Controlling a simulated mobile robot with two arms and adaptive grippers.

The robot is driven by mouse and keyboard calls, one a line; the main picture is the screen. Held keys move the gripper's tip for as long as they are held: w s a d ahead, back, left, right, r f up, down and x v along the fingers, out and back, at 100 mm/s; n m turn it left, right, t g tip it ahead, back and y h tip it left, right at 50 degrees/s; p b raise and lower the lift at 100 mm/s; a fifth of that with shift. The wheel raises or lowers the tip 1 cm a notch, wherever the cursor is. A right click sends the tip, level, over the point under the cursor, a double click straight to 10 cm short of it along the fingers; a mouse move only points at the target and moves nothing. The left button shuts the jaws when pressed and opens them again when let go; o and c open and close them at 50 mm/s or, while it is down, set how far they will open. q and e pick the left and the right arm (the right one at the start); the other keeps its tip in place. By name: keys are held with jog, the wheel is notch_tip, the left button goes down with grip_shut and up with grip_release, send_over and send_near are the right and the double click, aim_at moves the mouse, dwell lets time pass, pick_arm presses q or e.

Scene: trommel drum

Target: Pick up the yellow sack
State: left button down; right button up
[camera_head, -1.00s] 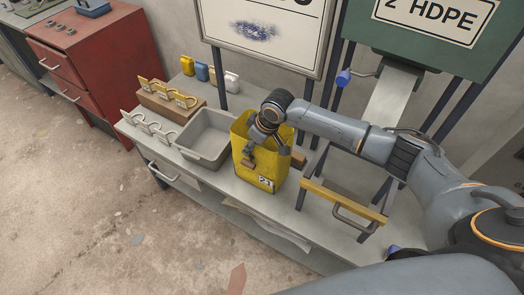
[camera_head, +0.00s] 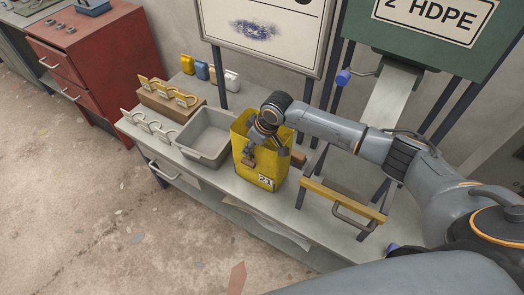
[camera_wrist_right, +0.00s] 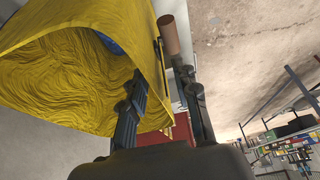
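The yellow sack (camera_head: 262,172) stands upright and open-topped on the grey bench, with a white number label low on its front. It has a brown handle (camera_head: 248,163) at its front and another brown piece at its right side. My right gripper (camera_head: 258,150) reaches down to the sack's front rim. In the right wrist view, the fingers (camera_wrist_right: 162,85) are apart, with the sack's edge between them. One finger overlaps the sack's mouth (camera_wrist_right: 60,80), and the brown handle (camera_wrist_right: 170,35) lies just beyond the tips. Something blue shows inside the sack. My left gripper is not in view.
A grey bin (camera_head: 207,137) stands left of the sack. A board rises behind.

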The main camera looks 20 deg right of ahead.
grip_shut()
jog(key=shift+w+r, duration=0.1)
